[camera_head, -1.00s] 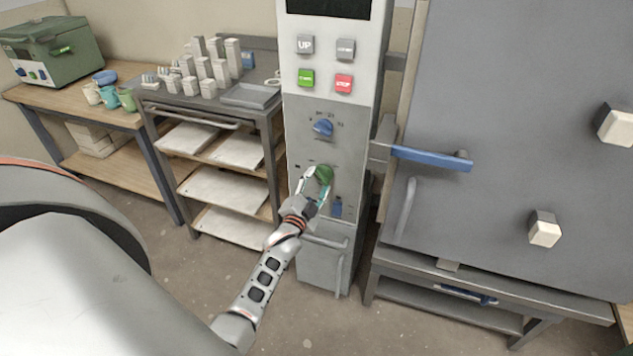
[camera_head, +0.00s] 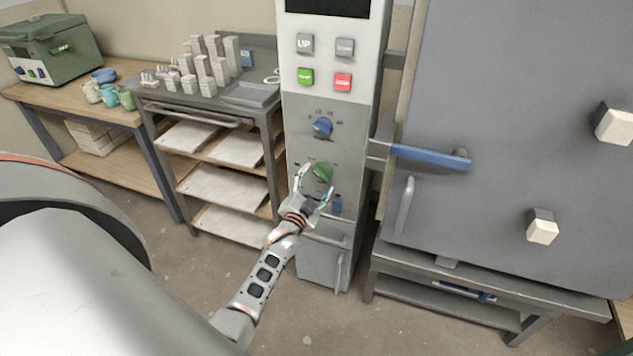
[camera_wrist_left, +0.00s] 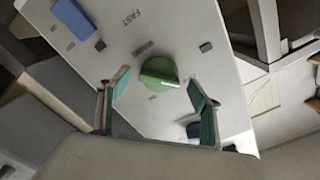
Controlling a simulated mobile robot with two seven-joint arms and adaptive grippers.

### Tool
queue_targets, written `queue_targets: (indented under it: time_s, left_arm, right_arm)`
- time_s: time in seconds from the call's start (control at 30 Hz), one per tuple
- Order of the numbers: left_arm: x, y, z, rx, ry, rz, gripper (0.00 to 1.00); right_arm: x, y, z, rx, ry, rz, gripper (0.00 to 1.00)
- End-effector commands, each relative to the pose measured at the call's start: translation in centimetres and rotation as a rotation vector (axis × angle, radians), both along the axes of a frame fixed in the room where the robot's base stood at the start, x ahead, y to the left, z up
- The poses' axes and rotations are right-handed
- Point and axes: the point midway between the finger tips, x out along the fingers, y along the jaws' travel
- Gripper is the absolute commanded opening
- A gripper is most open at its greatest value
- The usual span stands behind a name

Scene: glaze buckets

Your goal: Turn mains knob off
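The green mains knob (camera_head: 322,172) is on the lower front of the grey control column (camera_head: 305,150). In the left wrist view the green knob (camera_wrist_left: 160,73) shows with its raised grip bar, next to the word MAINS. My left gripper (camera_head: 314,186) is open just in front of and below the knob. In the left wrist view its teal-padded fingers (camera_wrist_left: 160,97) are spread to either side of the knob, with a gap on both sides. My right gripper is not in view.
A blue knob (camera_head: 322,127) sits above the green one, and a small blue switch (camera_head: 337,205) below it. UP, green and red STOP (camera_head: 343,82) buttons are higher up. The kiln door's blue handle (camera_head: 430,157) juts out at right. A shelf cart (camera_head: 212,110) stands left.

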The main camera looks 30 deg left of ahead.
Motion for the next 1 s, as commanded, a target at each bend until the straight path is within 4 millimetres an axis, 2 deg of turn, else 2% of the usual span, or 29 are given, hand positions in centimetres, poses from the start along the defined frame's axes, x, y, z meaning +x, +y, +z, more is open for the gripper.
queue_targets:
  time_s: [0.37,0.47,0.8,1.0]
  left_arm:
    - [-0.6,-0.2,0.0,0.002,0.000,0.000,0.64]
    - [-1.9,-0.5,-0.1,0.003,0.001,-0.001,0.64]
    - [-8.5,-2.1,-0.1,0.001,0.003,0.000,0.64]
    - [-10.9,-2.6,0.0,0.001,0.000,0.000,0.64]
  right_arm:
    - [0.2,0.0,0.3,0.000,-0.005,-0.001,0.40]
    - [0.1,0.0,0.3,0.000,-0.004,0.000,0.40]
    - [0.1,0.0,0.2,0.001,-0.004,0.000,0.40]
    - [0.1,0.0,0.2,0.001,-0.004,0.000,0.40]
